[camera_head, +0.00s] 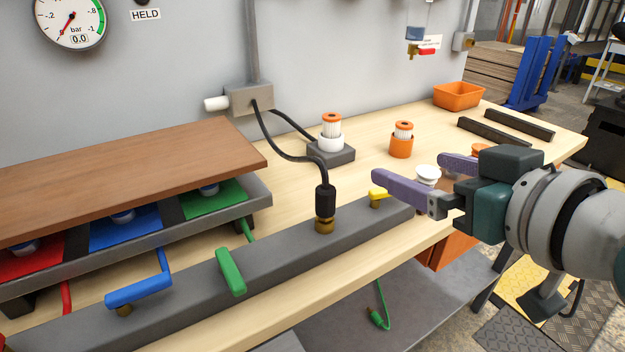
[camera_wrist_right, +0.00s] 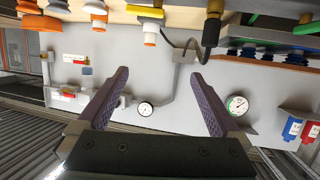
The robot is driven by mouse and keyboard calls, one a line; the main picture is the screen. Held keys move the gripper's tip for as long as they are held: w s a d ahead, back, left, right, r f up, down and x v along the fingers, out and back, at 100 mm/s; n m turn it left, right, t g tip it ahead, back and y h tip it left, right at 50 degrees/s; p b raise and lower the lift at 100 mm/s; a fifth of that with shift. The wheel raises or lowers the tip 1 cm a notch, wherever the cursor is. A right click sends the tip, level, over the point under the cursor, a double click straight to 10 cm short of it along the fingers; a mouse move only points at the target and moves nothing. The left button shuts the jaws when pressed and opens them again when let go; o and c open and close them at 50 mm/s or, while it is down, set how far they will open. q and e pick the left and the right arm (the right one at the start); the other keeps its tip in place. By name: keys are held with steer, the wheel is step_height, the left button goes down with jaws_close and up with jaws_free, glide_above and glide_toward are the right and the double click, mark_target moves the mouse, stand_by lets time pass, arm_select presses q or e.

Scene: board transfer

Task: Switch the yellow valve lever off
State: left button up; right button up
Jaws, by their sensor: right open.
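The small yellow valve lever (camera_head: 378,194) sits on a brass fitting near the far right end of the grey manifold bar (camera_head: 285,238). My right gripper (camera_head: 408,168) is open and empty, its purple fingers spread. In the head view, its nearer finger shows just above and beside the lever; I cannot tell whether they touch. My left gripper is not in view.
A green lever (camera_head: 231,270) and a blue lever (camera_head: 140,290) are on the same bar. A black hose connector (camera_head: 325,205) stands upright between the green and yellow levers. Filter cartridges, an orange bin (camera_head: 458,96) and dark bars (camera_head: 494,132) stand on the bench behind.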

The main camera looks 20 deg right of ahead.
steer(key=w+d+f+t+b, duration=0.1)
steer(key=f+b, duration=0.2)
steer(key=b, duration=0.1)
steer(key=w+f+t+b, duration=0.1)
steer(key=f+b, duration=0.2)
steer(key=b, duration=0.1)
steer(key=w+d+f+t+b, duration=0.1)
steer(key=f+b, duration=0.2)
steer(key=f, duration=0.1)
steer(key=shift+w+d+m+h+b, duration=0.15)
steer(key=shift+d+m+h+b, duration=0.15)
steer(key=shift+b, duration=0.1)
steer(key=shift+d+t, duration=0.1)
steer(key=shift+t, duration=0.2)
steer(key=shift+w+r, duration=0.1)
steer(key=shift+w, duration=0.5)
arm_select(q)
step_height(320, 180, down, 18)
steer(key=b, duration=0.3)
arm_select(e)
steer(key=w, duration=0.9)
steer(key=shift+s, duration=0.1)
